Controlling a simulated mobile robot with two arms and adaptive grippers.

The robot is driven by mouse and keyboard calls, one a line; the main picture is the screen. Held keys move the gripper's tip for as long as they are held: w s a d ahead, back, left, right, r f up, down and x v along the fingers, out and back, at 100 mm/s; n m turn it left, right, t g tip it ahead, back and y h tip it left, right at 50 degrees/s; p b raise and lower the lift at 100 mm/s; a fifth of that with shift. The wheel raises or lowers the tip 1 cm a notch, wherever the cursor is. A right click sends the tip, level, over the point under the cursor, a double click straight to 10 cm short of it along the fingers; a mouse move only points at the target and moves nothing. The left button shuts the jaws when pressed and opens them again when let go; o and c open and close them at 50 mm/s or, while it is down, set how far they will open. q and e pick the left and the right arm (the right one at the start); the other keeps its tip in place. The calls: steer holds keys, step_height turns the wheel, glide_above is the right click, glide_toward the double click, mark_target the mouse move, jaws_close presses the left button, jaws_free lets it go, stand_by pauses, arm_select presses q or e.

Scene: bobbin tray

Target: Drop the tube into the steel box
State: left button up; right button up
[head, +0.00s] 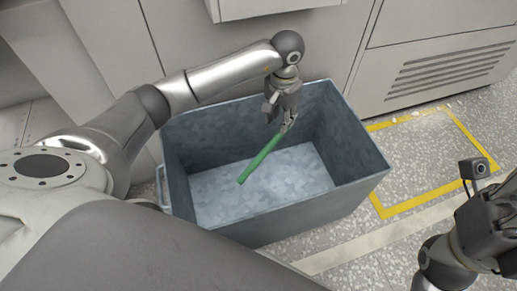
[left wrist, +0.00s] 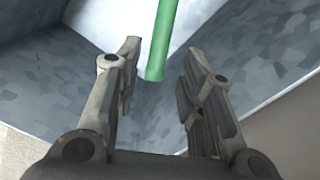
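The green tube (head: 262,160) is inside the open steel box (head: 262,219), slanting down to the left from near my left gripper (head: 283,121). My left gripper points down into the box. In the left wrist view the fingers of my left gripper (left wrist: 162,58) stand apart. The near end of the tube (left wrist: 160,45) shows between and beyond them, with a gap on both sides. I cannot tell whether the tube touches the box floor. My right gripper is not clearly seen; only part of my right arm shows at the lower right.
Grey cabinets (head: 215,40) stand behind the box, with a vented unit (head: 445,75) at the right. A yellow rectangle (head: 405,207) is marked on the speckled floor right of the box. That floor area is clear.

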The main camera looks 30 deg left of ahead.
arm_select(q)
steer(key=shift+o, duration=0.6)
steer(key=shift+r, duration=0.2)
step_height(320, 180, up, 12)
steer(key=shift+f, duration=0.15)
steer(key=shift+f, duration=0.1)
